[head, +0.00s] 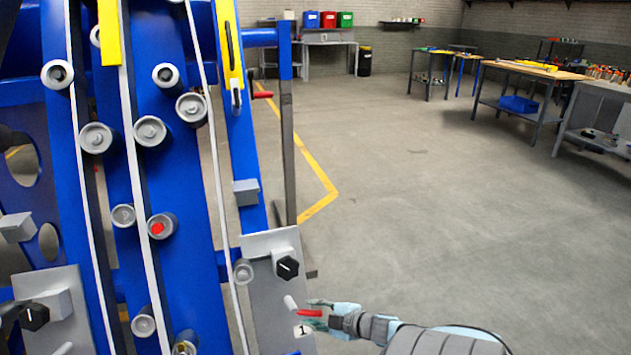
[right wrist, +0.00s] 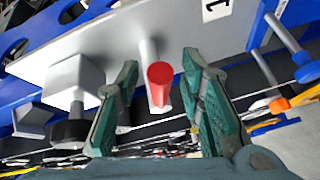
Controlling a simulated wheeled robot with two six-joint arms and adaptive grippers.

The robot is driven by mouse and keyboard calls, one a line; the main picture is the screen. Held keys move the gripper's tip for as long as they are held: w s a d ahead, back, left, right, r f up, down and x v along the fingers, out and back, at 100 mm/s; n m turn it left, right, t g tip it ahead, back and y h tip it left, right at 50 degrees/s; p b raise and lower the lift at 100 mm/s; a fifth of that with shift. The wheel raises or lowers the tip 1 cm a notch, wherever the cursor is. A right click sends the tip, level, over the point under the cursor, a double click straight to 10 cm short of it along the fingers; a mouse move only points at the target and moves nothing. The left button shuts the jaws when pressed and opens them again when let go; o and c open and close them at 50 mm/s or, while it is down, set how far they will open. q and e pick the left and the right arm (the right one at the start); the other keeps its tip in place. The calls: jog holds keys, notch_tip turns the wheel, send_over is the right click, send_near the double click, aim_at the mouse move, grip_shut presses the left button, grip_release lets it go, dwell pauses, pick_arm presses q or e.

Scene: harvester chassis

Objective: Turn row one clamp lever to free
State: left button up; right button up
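The row one clamp lever, with a red grip (head: 308,312) on a pale grey stem, sticks out from a grey plate (head: 270,320) marked "1" at the lower middle of the head view. My right gripper (head: 318,313) is at the red grip, coming from the right. In the right wrist view the red grip (right wrist: 160,85) stands between the two teal fingers of my open gripper (right wrist: 159,62). A gap shows on each side of it.
A black knob (head: 288,267) on a grey block is above the lever on the same plate. Blue chassis beams (head: 185,200) with several rollers fill the left. Another plate with a black knob (head: 33,316) is at the lower left. Open floor (head: 440,210) lies to the right.

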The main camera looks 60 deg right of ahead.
jog(key=v, duration=1.2)
dwell(0.3)
